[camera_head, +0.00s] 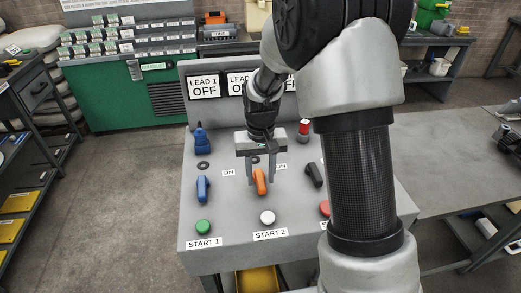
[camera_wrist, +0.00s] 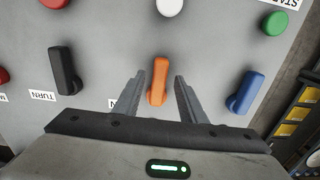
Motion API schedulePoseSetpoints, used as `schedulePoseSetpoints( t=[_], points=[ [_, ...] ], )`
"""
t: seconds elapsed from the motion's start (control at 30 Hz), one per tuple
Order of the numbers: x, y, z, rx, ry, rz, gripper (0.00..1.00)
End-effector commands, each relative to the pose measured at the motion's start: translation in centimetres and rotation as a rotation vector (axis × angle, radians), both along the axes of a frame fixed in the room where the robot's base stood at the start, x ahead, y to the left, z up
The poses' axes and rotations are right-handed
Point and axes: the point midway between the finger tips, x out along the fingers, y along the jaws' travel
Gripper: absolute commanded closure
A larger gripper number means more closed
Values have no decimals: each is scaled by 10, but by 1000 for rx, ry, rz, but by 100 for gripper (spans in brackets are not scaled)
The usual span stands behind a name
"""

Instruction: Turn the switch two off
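An orange switch handle (camera_head: 260,182) stands in the middle column of the grey sloped panel (camera_head: 230,220), above the START 2 label (camera_head: 270,234). My gripper (camera_head: 261,182) is over this handle with its fingers pointing down. In the wrist view, the orange handle (camera_wrist: 158,80) lies between the two open fingers (camera_wrist: 160,90), with gaps at both sides. A white button (camera_head: 267,217) sits in front of the handle. The display behind reads LEAD 1 OFF (camera_head: 203,87); the other displays are partly hidden by my arm.
A blue handle (camera_head: 203,188) with a green button (camera_head: 203,227) is to the left. A black handle (camera_head: 314,175) and a red button (camera_head: 325,208) are to the right, partly near my arm. A blue item (camera_head: 201,140) and a red-topped item (camera_head: 304,130) stand at the back of the panel.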

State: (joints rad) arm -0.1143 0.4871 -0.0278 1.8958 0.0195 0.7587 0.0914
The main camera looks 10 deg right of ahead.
Motion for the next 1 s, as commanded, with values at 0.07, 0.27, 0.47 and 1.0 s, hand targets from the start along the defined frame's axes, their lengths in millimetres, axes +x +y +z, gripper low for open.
schedulePoseSetpoints(
  t=[0.07, 0.27, 0.47, 1.0],
  points=[
    [1, 0, 18, 1, -6, 0, 62],
    [1, 0, 68, 1, -7, -1, 62],
    [1, 0, 115, 1, -6, -1, 62],
    [0, 0, 160, 0, -1, -1, 62]
  ],
)
